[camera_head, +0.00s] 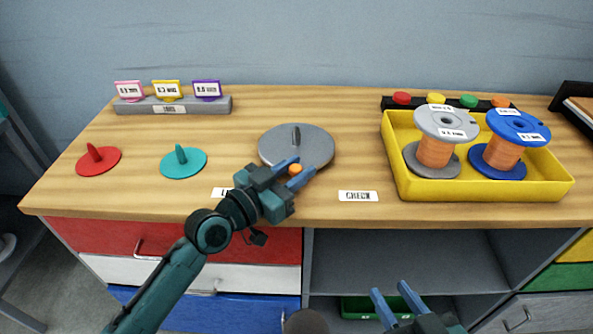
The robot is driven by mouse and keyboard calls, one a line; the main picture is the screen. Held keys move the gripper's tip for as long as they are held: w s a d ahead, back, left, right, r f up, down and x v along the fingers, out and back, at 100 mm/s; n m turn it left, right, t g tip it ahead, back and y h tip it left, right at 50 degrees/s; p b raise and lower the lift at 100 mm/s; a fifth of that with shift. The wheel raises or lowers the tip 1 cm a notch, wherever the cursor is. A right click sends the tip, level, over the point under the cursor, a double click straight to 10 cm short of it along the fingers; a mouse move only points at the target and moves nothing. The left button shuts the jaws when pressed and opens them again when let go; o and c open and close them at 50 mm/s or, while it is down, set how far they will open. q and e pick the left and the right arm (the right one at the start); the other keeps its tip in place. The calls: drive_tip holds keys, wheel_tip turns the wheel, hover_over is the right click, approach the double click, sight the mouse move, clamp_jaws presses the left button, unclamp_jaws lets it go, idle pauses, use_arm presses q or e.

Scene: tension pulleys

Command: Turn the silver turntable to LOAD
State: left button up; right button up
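The silver turntable (316,143) is a flat grey disc on the wooden table, with an upright grey fin (296,134) near its middle. An orange knob or marker (295,169) shows at its near edge, between my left gripper's fingers. My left gripper (293,167) is open and reaches over the near edge of the turntable; I cannot tell whether it touches. A white label starting with "L" (221,192) is partly hidden by my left arm. A label reading "CREW" (358,196) lies to the right. My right gripper (392,297) is open and empty, low in front of the table.
A red disc (108,164) and a teal disc (191,166) with fins lie at left. A grey rack (198,106) holds three tags behind them. A yellow tray (485,191) with grey and blue spools stands at right. Coloured buttons (468,101) stand behind the tray.

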use_arm(q)
drive_tip(key=shift+o, duration=1.4)
drive_tip(key=shift+s, duration=0.1)
drive_tip(key=v, duration=1.3)
